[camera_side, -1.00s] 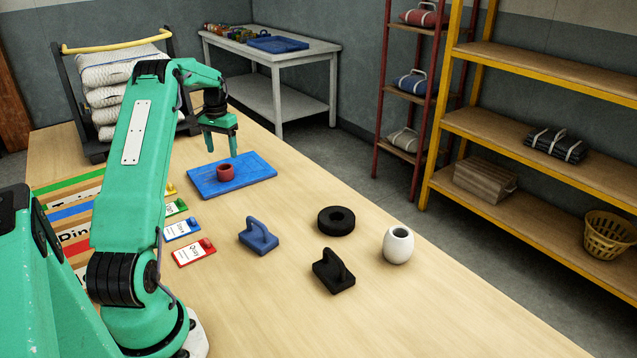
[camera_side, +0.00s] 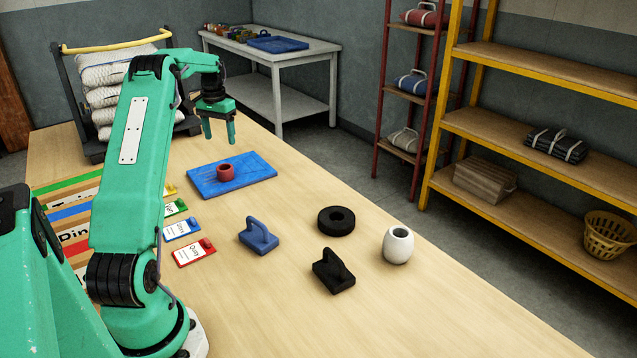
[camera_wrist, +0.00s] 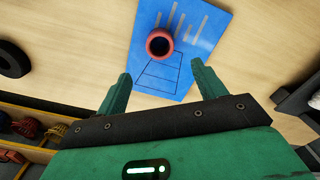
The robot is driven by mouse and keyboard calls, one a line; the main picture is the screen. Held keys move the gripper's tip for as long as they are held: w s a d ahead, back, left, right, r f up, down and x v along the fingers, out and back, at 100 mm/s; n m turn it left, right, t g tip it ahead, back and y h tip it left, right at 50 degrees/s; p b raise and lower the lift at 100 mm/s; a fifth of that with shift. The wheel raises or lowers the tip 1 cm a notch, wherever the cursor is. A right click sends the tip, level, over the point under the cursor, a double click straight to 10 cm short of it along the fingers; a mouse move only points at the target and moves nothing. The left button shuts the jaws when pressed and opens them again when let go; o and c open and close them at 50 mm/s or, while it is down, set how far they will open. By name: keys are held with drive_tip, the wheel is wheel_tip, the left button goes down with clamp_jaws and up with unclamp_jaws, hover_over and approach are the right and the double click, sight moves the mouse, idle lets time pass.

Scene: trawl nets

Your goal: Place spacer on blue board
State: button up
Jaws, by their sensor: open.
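The spacer, a short red ring (camera_side: 225,172), rests on the blue board (camera_side: 257,175) near the board's middle in the side view. In the wrist view the red ring (camera_wrist: 159,43) sits on the blue board (camera_wrist: 205,55) toward its left edge, beyond my fingertips, its dark hole showing. My gripper (camera_side: 219,142) is open and empty, raised above the far side of the board. In the wrist view its two green fingers (camera_wrist: 161,80) are spread apart, with nothing between them but a view down to the board and table.
A blue handled block (camera_side: 259,236), a black handled block (camera_side: 333,272), a black ring (camera_side: 336,221) and a white rounded pot (camera_side: 398,245) stand on the near table. Label cards (camera_side: 182,229) lie left of them. A cart with stacked sacks (camera_side: 105,72) stands behind.

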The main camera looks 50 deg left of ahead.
drive_tip(key=w+d+r+m+t, duration=0.1)
drive_tip(key=d+r, duration=0.4)
drive_tip(key=d, duration=0.4)
drive_tip(key=w+d+r+m+y, duration=0.1)
drive_tip(key=d+r, duration=0.3)
drive_tip(key=d, duration=0.4)
drive_tip(key=w+d+r+m+t, duration=0.1)
drive_tip(key=d+r, duration=0.4)
drive_tip(key=d, duration=0.4)
drive_tip(key=s+d+f+m+t, duration=0.1)
drive_tip(key=s+d, duration=0.6)
drive_tip(key=d, duration=0.4)
drive_tip(key=s+d+f+m+t+h, duration=0.1)
drive_tip(key=s+d+f+m+t, duration=0.1)
drive_tip(key=s+d, duration=0.6)
drive_tip(key=d, duration=0.3)
drive_tip(key=shift+s+f+t, duration=0.25)
drive_tip(key=shift+s+t, duration=0.05)
